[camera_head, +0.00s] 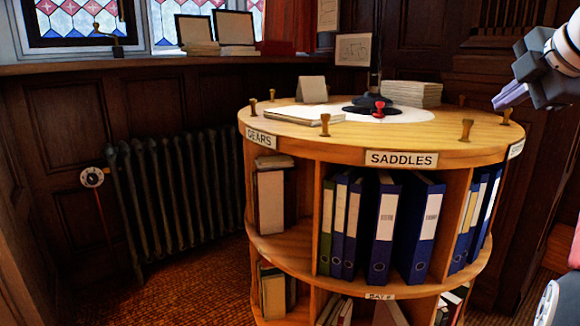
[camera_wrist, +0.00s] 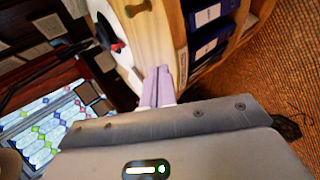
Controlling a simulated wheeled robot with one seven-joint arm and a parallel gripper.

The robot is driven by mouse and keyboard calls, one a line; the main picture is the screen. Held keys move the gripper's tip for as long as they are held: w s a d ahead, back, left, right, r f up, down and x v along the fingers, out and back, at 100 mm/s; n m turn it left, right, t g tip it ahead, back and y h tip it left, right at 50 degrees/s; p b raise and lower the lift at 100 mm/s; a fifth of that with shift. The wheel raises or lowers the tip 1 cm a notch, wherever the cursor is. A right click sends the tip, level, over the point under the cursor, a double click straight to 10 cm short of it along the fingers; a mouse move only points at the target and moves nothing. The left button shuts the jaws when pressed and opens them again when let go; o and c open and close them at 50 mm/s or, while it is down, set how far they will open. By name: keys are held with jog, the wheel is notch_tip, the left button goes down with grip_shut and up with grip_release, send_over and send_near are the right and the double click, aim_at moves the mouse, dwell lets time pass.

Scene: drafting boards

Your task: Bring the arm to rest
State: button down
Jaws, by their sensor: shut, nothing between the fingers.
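My gripper (camera_head: 512,97) is at the upper right of the head view, to the right of the round wooden shelf unit and apart from it. Its pale purple fingers are together and hold nothing. In the wrist view the shut fingers (camera_wrist: 159,86) point toward the shelf unit's wooden top, which lies beyond them. My arm comes in from the right edge of the head view.
The round shelf unit (camera_head: 440,150) holds several blue binders (camera_head: 380,228). On its top are brass pegs (camera_head: 325,124), a red piece (camera_head: 379,109), a paper stack (camera_head: 412,94) and a card (camera_head: 312,89). A radiator (camera_head: 180,195) stands left; carpet (camera_head: 195,300) there is clear.

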jog(key=s+a+f+m+g, duration=0.1)
jog(key=s+a+f+m, duration=0.2)
jog(key=a+f+m, duration=0.35)
jog(key=s+a+f+m+g, duration=0.2)
jog(key=s+a+f+m, duration=0.15)
jog(key=a+f, duration=0.45)
jog(key=s+a+f+m, duration=0.2)
jog(key=s+f+m, duration=0.1)
jog(key=f, duration=0.4)
jog(key=s+a+f+m+g, duration=0.1)
jog(key=s+a+f+m, duration=0.1)
jog(key=s+f, duration=0.3)
jog(key=s+a+f+m+h, duration=0.1)
jog(key=s+f, duration=0.4)
jog(key=f, duration=0.6)
jog(key=a+m, duration=0.1)
jog(key=m, duration=0.1)
jog(key=shift+m+g, duration=0.3)
